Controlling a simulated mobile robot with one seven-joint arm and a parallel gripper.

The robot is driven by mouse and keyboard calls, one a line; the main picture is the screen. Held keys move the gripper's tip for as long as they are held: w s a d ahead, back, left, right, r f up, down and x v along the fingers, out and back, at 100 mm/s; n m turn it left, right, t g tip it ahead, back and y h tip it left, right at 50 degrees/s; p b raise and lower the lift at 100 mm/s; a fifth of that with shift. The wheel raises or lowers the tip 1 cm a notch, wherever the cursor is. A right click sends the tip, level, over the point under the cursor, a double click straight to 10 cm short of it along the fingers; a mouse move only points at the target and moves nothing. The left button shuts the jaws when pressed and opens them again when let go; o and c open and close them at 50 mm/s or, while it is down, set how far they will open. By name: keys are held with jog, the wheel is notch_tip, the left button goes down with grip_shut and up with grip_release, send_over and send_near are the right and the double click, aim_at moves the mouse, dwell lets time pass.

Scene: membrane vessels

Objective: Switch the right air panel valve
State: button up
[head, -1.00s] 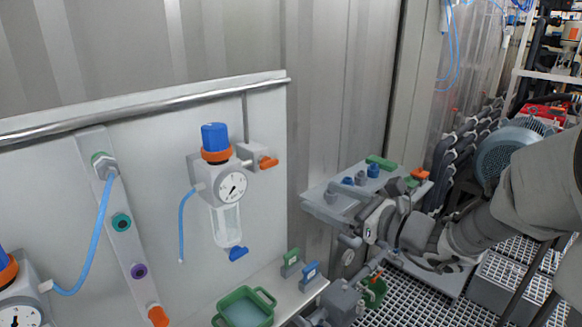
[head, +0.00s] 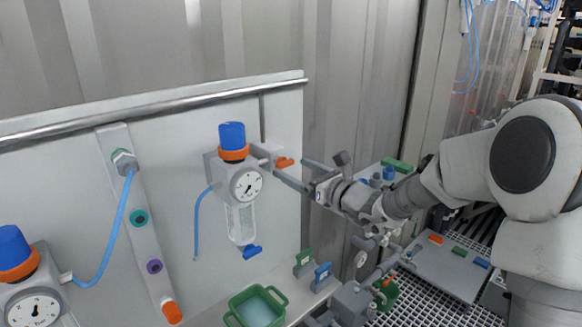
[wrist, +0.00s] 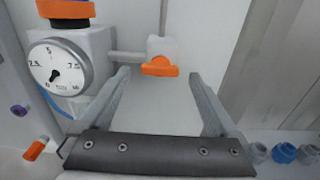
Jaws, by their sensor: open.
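The right air panel valve has an orange handle (head: 284,162) on a small grey body, beside the right regulator with its blue knob (head: 232,135) and round gauge (head: 246,184). In the wrist view the orange handle (wrist: 160,67) lies ahead, between the lines of the two fingers and nearer the left one. My gripper (head: 289,170) is open and empty, with its fingertips close to the valve. In the wrist view my gripper (wrist: 160,82) shows both fingers spread wide. I cannot tell whether a fingertip touches the valve.
A steel rail (head: 150,108) runs along the panel top. The left regulator (head: 15,255) and a strip with coloured ports (head: 139,219) are further left. A green tray (head: 256,308) and small green and blue handled blocks (head: 322,275) stand on the ledge below.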

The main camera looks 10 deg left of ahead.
jog(key=shift+x, duration=1.05)
jog(key=c, duration=1.4)
